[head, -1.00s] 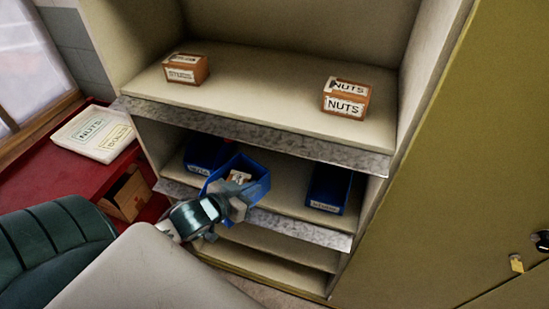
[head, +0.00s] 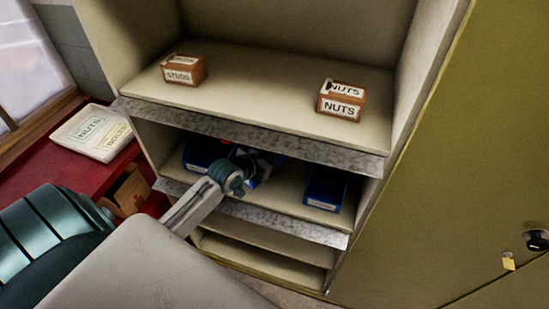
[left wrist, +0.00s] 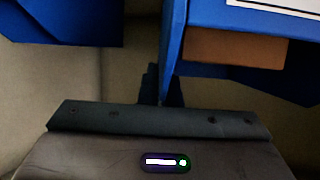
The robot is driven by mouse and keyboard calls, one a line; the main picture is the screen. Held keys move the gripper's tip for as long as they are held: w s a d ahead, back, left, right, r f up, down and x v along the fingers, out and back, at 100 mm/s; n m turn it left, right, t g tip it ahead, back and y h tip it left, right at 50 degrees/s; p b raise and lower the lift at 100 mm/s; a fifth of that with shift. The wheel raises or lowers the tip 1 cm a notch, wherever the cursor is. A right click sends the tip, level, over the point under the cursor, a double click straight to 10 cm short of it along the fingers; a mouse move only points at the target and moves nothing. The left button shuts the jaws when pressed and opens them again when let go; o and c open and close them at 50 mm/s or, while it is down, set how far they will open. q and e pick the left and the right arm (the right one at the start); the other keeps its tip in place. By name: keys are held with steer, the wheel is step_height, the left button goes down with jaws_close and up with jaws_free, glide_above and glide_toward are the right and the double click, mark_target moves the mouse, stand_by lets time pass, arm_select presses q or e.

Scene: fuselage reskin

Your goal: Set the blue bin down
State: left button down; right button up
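A blue bin (head: 265,166) is in the middle of the lower shelf opening, between two other blue bins, partly hidden by my left arm. My left gripper (head: 245,160) reaches into that opening at the bin's near left side. In the left wrist view the blue bin (left wrist: 205,18) fills the upper right, with a white label and a brown piece (left wrist: 235,48) in it. The narrow dark fingers of the left gripper (left wrist: 160,88) are close together at the bin's wall, which appears pinched between them. Whether the bin's base touches the shelf is hidden. My right gripper is out of view.
Blue bins stand left (head: 203,152) and right (head: 325,188) on the lower shelf (head: 290,198). The upper shelf (head: 260,95), above my gripper, holds orange boxes at left (head: 183,70) and right (head: 342,100). A red bench (head: 75,172) is at the left.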

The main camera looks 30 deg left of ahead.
mark_target(282, 157)
arm_select(q)
steer(key=shift+w+r, duration=0.1)
steer(key=shift+w, duration=0.45)
steer(key=shift+f+p, duration=0.65)
steer(key=shift+f, duration=1.15)
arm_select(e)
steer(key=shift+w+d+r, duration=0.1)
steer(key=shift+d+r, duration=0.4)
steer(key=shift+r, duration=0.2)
arm_select(q)
steer(key=shift+f, duration=0.2)
steer(key=c, duration=1.7)
jaws_free()
steer(key=shift+c, duration=0.2)
steer(key=shift+o, duration=0.5)
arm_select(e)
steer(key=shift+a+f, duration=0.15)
arm_select(q)
steer(key=shift+r, duration=0.1)
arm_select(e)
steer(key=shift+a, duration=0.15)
